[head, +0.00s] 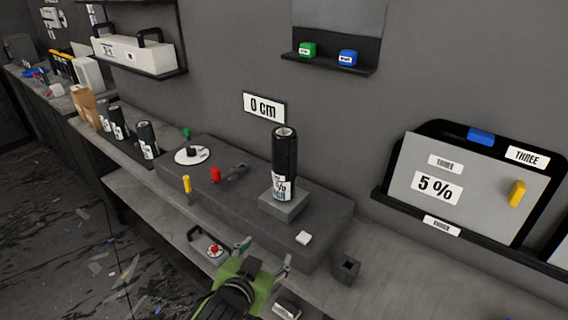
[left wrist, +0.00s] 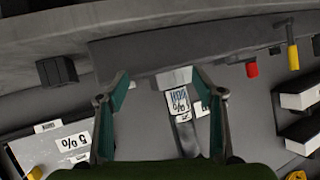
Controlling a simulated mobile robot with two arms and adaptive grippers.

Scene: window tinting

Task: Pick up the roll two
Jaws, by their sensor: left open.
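A black roll (head: 285,155) with a white percent label stands upright on a small grey block (head: 284,205) on the raised dark bench. More black rolls (head: 118,122) (head: 147,140) stand in a row at the left; I cannot read which one is roll two. My left gripper (head: 265,254) is open and empty, in front of and below the bench roll. In the left wrist view, the roll's label (left wrist: 178,102) shows between the open fingers (left wrist: 160,78), some way beyond them. My right gripper is not in view.
A "5 %" panel (head: 465,190) leans on the wall. The right counter is mostly clear.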

